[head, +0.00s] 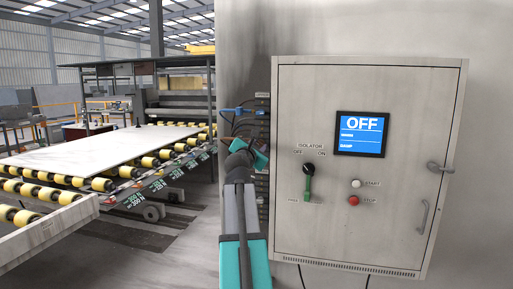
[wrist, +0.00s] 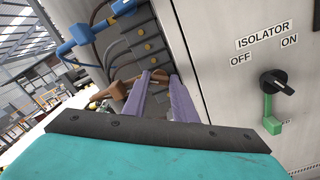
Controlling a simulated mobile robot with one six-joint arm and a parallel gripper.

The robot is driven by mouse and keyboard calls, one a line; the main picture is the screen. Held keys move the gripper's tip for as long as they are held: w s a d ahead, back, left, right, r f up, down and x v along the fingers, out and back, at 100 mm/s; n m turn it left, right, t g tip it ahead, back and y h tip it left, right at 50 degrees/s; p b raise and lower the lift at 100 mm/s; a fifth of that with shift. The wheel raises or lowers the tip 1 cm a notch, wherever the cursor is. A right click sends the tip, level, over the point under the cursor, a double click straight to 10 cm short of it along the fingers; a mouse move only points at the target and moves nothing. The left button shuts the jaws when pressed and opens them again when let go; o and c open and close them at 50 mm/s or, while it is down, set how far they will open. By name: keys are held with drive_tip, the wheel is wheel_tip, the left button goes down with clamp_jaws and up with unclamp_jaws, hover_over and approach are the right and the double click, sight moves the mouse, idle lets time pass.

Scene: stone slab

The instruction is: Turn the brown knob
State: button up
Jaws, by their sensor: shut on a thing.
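The brown knob (wrist: 118,92) is in the wrist view, on the side of the grey cabinet among pipes and cables. It juts out left of my gripper's left finger, and a bit of brown also shows between the fingertips. My gripper (wrist: 160,80) has its two purple fingers closed on it. The fingers hide part of the knob, so I cannot tell its exact angle. In the head view my gripper (head: 240,150) is at the cabinet's left side, and the arm hides the knob there.
The cabinet front (head: 410,110) has a screen (head: 361,134) reading OFF, a black isolator switch (head: 308,169) with a green tag, and white START and red STOP buttons. A blue pipe (wrist: 85,38) and dark cables run close to my gripper. A roller conveyor (head: 120,160) stands at left.

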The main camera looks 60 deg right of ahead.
drive_tip(key=shift+s+d+m+b, duration=0.15)
drive_tip(key=shift+m+b, duration=0.25)
drive_tip(key=shift+m, duration=0.25)
drive_tip(key=shift+d+m+b, duration=0.15)
drive_tip(key=shift+m+b, duration=0.25)
drive_tip(key=shift+m, duration=0.25)
drive_tip(key=m+b, duration=0.3)
drive_tip(key=m, duration=0.1)
drive_tip(key=shift+f, duration=0.15)
drive_tip(key=m+b, duration=0.2)
drive_tip(key=m, duration=0.2)
drive_tip(key=shift+f+b, duration=0.1)
drive_tip(key=shift+b, duration=0.25)
drive_tip(key=m+b, duration=0.3)
drive_tip(key=shift+m, duration=0.4)
drive_tip(key=m+b, duration=0.5)
drive_tip(key=m, duration=0.1)
drive_tip(key=m+b, duration=0.2)
drive_tip(key=m, duration=0.1)
drive_tip(key=shift+m, duration=0.4)
drive_tip(key=shift+m+b, duration=1.2)
drive_tip(key=shift+m, duration=0.3)
